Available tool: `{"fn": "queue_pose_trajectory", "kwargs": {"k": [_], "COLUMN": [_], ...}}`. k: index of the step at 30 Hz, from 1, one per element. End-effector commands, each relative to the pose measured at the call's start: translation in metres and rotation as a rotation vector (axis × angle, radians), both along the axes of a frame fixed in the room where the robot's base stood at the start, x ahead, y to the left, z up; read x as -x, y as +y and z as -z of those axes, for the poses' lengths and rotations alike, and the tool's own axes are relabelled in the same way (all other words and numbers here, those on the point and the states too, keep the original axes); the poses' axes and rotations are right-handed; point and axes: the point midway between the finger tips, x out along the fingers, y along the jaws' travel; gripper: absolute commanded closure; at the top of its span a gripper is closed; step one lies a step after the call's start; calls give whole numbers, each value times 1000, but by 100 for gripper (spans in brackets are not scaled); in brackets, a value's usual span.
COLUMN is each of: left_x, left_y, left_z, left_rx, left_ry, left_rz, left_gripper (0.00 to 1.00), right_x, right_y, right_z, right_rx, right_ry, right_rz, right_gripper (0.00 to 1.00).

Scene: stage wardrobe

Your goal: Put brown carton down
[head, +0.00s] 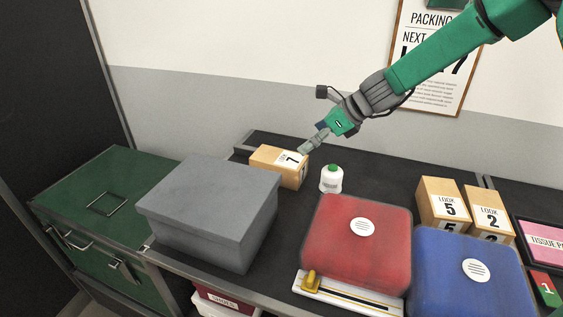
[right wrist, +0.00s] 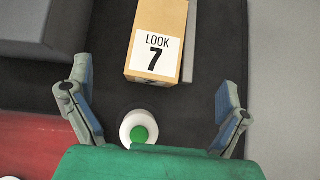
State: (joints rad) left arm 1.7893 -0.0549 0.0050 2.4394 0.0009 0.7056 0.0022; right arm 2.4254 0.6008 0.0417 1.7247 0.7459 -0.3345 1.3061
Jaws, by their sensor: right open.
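The brown carton (head: 278,167) with a white "LOOK 7" label rests on the dark counter top, behind the grey box and left of the white bottle. In the right wrist view the carton (right wrist: 157,25) lies ahead of my fingers, with its label facing the camera. My right gripper (head: 310,146) is just above and beside the carton in the head view. In the right wrist view my right gripper (right wrist: 154,92) is open with fingers spread wide, and nothing is between the fingertips. My left gripper is out of view.
A white bottle with a green cap (head: 331,179) stands close right of the carton. A grey box (head: 211,214), red case (head: 357,245) and blue case (head: 468,275) fill the front. Two more cartons (head: 443,204) stand right. Dark counter is clear behind the red case.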

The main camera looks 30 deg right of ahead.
Motion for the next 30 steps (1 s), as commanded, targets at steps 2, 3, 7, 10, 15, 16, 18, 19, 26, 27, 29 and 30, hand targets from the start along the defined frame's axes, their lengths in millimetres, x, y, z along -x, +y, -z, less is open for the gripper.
{"fn": "queue_pose_trajectory", "kwargs": {"k": [2,3,7,10,15,16,18,19,26,27,29,30], "left_x": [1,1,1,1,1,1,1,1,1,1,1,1], "left_y": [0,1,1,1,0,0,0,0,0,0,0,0], "left_z": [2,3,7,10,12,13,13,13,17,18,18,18], "left_rx": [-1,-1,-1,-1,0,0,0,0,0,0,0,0], "left_ry": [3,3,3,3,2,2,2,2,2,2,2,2], "left_rz": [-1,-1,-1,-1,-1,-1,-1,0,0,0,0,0], "left_gripper": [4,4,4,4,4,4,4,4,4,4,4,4], "right_x": [-4,-8,-24,-35,-47,-48,-49,-50,-68,-71,-74,-76], "right_y": [3,5,13,19,25,26,28,29,47,50,53,54], "right_z": [6,12,34,50,64,65,67,68,92,96,99,101], "right_rx": [-4,-4,-8,-12,-14,-14,-14,-14,-10,-9,-10,-10], "right_ry": [1,2,6,7,4,4,3,4,5,5,5,4], "right_rz": [1,1,1,2,2,2,3,2,1,1,2,3], "right_gripper": [3,3,3,3,3,3,3,3,3,3,3,3]}}
